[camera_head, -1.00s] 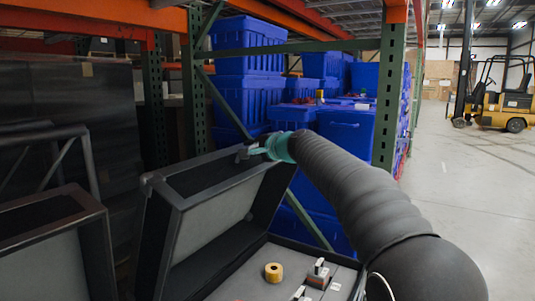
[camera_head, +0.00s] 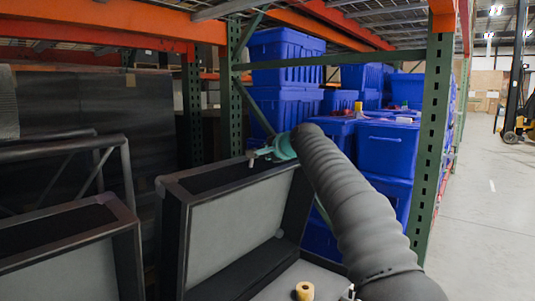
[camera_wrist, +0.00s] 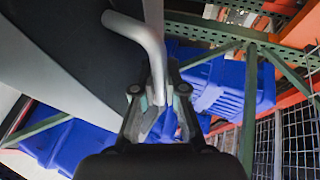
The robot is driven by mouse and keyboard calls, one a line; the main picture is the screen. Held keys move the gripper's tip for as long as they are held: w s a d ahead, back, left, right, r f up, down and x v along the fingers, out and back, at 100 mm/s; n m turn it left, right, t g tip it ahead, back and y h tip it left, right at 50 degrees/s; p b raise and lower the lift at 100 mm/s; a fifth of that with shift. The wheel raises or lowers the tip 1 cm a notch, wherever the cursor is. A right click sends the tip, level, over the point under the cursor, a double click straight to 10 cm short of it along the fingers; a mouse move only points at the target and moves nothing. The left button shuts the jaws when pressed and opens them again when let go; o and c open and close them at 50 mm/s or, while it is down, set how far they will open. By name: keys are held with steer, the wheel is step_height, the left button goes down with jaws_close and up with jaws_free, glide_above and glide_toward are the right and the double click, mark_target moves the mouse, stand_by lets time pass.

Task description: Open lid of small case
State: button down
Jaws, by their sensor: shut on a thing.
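The black case has its grey-lined lid (camera_head: 235,225) raised, standing steeply tilted above its base (camera_head: 310,268). My gripper (camera_head: 262,155) is at the top edge of the lid, seen small and partly hidden by my arm. In the wrist view my gripper (camera_wrist: 160,105) is shut on a bent grey metal handle (camera_wrist: 143,32) beside the dark lid surface (camera_wrist: 75,55). The lower part of the base is cut off by the picture's bottom edge.
Another open case (camera_head: 65,270) stands at the left, close to the lid. Blue totes (camera_head: 387,150) fill the rack behind, with a green rack post (camera_head: 432,130) at right. Clear floor lies on the right.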

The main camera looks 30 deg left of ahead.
steer(key=shift+f, duration=0.1)
steer(key=c, duration=1.2)
jaws_free()
steer(key=shift+d, duration=0.1)
steer(key=v, duration=1.2)
